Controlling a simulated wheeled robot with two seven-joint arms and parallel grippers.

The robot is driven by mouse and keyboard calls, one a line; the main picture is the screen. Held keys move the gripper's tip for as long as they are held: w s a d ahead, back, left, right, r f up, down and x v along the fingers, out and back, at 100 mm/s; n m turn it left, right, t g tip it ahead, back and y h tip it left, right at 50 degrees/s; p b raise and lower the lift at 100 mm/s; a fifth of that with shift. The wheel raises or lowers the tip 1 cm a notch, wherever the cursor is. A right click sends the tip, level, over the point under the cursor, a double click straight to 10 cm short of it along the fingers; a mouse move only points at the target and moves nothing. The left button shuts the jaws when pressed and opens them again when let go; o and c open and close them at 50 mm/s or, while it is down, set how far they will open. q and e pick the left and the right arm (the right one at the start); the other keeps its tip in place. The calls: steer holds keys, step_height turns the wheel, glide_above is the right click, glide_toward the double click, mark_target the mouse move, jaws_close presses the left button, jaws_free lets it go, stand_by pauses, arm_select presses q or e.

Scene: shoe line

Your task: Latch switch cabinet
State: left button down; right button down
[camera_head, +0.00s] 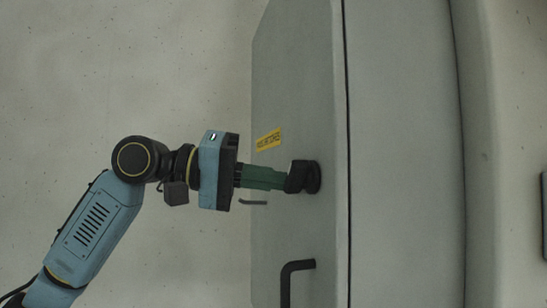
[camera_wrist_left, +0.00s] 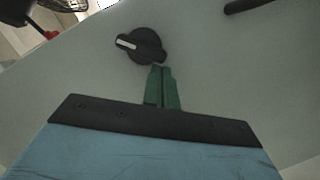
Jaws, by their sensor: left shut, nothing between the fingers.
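The grey switch cabinet (camera_head: 400,150) fills the middle of the head view, with a dark door seam running from top to bottom. A black rotary latch knob (camera_head: 312,177) sticks out of its door. In the left wrist view the knob (camera_wrist_left: 148,42) shows a white mark pointing left. My left gripper (camera_head: 284,178) has green fingers, shut and empty, with their tips at the knob. In the wrist view the fingertips (camera_wrist_left: 160,70) lie just below the knob's lower edge; I cannot tell whether they touch it. My right gripper is not in view.
A black bar handle (camera_head: 296,268) is on the cabinet door below the knob in the head view. A yellow label (camera_head: 268,140) is beside the knob. A small dark hook-shaped bar (camera_head: 253,203) shows under the fingers. Plain speckled surface lies left of the cabinet.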

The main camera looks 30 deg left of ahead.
arm_select(q)
steer(key=n, duration=0.1)
steer(key=f+n, duration=0.1)
steer(key=n, duration=0.1)
steer(key=n+h, duration=0.1)
steer(key=n, duration=0.1)
steer(key=shift+s+d+f, duration=0.25)
steer(key=shift+f, duration=0.1)
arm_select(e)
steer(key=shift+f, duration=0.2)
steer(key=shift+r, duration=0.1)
